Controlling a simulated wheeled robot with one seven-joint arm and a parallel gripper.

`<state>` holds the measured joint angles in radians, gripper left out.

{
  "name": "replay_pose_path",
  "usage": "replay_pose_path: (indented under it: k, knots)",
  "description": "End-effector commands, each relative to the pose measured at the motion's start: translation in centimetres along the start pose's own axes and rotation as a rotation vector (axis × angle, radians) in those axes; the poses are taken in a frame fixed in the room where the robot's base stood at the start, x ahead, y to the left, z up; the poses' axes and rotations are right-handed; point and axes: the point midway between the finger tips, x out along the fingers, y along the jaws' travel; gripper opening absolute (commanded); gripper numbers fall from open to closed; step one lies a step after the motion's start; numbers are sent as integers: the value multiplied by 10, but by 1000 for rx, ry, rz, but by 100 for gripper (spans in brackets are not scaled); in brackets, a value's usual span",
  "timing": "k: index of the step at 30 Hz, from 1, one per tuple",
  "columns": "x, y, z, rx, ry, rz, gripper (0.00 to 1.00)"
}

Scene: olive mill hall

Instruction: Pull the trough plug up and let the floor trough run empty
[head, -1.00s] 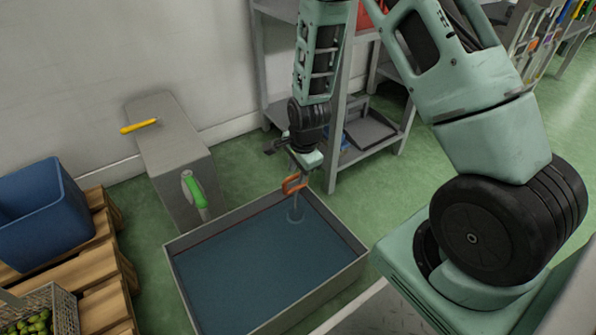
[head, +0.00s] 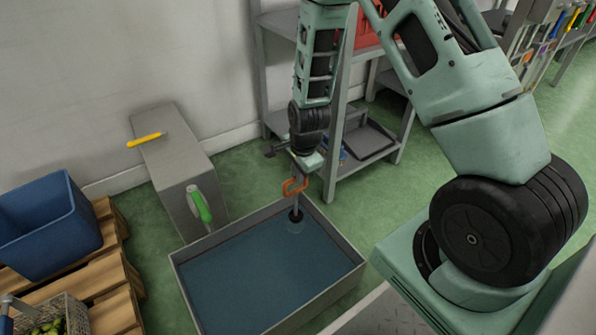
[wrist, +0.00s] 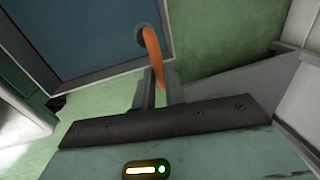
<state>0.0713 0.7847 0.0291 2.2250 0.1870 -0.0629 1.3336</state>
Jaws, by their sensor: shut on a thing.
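The trough plug has an orange loop handle (head: 293,187), a thin grey rod and a dark stopper (head: 296,215). My gripper (head: 299,175) is shut on the handle above the trough's far right corner. In the wrist view the orange handle (wrist: 153,55) stands between the fingers (wrist: 160,92). The stopper shows at or just above the water, with a pale ring on the surface below it. The grey floor trough (head: 340,240) holds dark blue water (head: 250,275). The drain opening is hidden under the water.
Pallets (head: 95,285) with a blue bin (head: 45,225) and an olive crate (head: 65,315) are left. A shelf rack (head: 338,150) stands behind my gripper.

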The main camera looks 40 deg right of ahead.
Motion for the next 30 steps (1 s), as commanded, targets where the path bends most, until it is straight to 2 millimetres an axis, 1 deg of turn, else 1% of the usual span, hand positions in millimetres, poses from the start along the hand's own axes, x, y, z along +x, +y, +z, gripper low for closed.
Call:
replay_pose_path:
  k: [1, 6, 7, 8, 9, 17, 20, 23, 26, 30]
  knots:
    - [-4, -1, 0, 0, 0, -2, 0]
    - [-5, -2, 0, 1, 0, -3, 0]
    - [-5, -2, 0, 1, 0, -3, 21]
    - [-5, -2, 0, 1, 0, -4, 29]
    - [-5, -2, 0, 1, 0, -4, 34]
    - [-4, -1, 0, 1, 0, -3, 34]
    - [-10, -2, 0, 1, 0, -3, 34]
    - [-24, -2, 0, 2, 0, -4, 34]
    - [-46, -3, 0, 1, 0, -5, 34]
    - [-80, -3, 0, 1, 0, -4, 34]
